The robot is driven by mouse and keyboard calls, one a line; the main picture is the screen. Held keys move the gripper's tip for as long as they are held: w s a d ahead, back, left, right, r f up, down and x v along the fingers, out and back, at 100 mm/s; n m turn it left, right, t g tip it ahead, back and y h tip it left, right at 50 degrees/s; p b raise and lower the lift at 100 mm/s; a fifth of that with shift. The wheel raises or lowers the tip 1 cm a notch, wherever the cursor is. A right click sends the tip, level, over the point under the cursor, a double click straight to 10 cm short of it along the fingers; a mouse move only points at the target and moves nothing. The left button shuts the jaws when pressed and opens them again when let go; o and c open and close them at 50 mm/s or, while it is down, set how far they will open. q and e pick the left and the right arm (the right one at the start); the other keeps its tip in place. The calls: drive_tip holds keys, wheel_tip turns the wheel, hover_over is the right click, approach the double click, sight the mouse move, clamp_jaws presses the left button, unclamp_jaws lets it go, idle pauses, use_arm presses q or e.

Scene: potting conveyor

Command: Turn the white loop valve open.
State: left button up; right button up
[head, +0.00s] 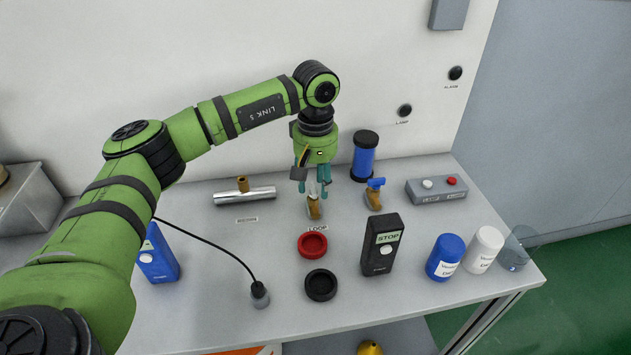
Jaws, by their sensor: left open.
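The loop valve (314,209) stands on the bench behind the LOOP label (318,228). Its brass body shows below my gripper, and a bit of its white handle shows between the fingers. The handle's direction is mostly hidden. My left gripper (312,194) points down over the valve with its teal fingers apart, one on each side of the handle. I cannot tell whether the fingers touch it. My right gripper is not in view.
A blue-handled valve (375,195) and a blue cylinder (364,158) stand close on the right. A metal pipe (245,195) lies to the left. In front are a red dish (313,245), a black dish (320,285) and a black STOP box (381,248).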

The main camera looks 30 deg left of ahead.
use_arm(q)
wheel_tip(320, 180, up, 12)
drive_tip(key=shift+f, duration=0.2)
drive_tip(key=shift+r, duration=0.1)
idle(0.4)
